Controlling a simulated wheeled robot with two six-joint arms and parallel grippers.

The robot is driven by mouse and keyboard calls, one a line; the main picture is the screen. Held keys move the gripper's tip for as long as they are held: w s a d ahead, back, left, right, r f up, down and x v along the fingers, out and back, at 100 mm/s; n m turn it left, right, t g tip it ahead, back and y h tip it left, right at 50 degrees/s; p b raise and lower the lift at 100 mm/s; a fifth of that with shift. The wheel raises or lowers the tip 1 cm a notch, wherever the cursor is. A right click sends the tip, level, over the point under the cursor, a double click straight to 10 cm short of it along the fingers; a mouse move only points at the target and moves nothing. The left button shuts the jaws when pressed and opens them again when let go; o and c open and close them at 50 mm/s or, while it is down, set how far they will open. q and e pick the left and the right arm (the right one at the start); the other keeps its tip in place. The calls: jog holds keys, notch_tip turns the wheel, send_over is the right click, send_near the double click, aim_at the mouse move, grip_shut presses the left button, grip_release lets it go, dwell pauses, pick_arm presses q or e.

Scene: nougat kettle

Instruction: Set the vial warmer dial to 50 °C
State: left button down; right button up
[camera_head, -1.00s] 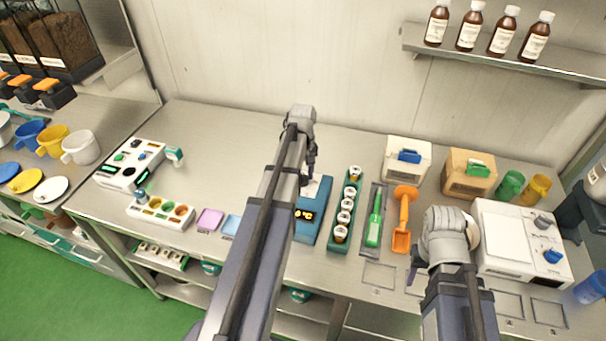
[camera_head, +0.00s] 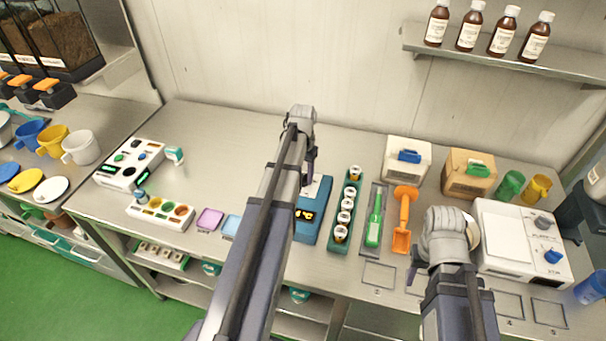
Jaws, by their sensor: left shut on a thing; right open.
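The dial itself is hidden behind the fingers and arm. My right gripper (camera_head: 415,278) is open and empty, above the front of the table, left of the white machine.
A green rack of vials (camera_head: 345,215) stands close right of the warmer. A green tool (camera_head: 374,222) on a tray and an orange scoop (camera_head: 404,220) lie beyond it. A white machine (camera_head: 515,245) stands at right.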

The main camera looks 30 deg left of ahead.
aim_at(303, 176)
pick_arm(q)
jog(key=shift+m, duration=0.6)
jog(key=shift+c, duration=1.8)
grip_release()
pick_arm(e)
jog(key=shift+r, duration=0.1)
pick_arm(q)
notch_tip(303, 176, up, 8)
jog(key=p, duration=0.8)
jog(key=shift+f, duration=0.1)
pick_arm(e)
notch_tip(303, 176, up, 8)
jog(key=shift+f, duration=0.2)
